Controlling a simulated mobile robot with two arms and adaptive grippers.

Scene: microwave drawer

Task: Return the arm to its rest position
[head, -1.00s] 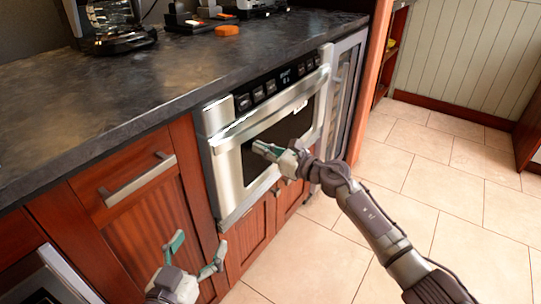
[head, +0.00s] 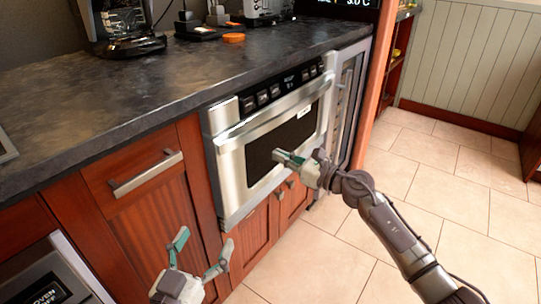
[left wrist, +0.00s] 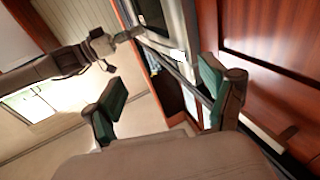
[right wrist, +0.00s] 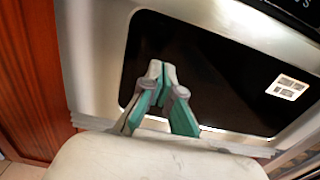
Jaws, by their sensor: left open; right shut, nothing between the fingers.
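My right gripper (head: 282,157) is shut and empty. It appears in front of the dark window of the stainless-steel microwave drawer (head: 228,178). In the right wrist view, the fingertips (right wrist: 161,70) meet against the dark window (right wrist: 215,65); I cannot tell whether they touch it. The microwave drawer looks closed, with its bar handle across the top of the front. My left gripper (head: 204,247) is open and empty, low in front of the wooden cabinet. Its fingers stand wide apart in the left wrist view (left wrist: 160,95).
A dark countertop (head: 110,95) runs above the cabinets, with a coffee maker (head: 122,28) and an orange disc (head: 234,38) on it. A drawer with a bar handle (head: 146,172) is left of the microwave. Tiled floor (head: 445,205) is clear at the right.

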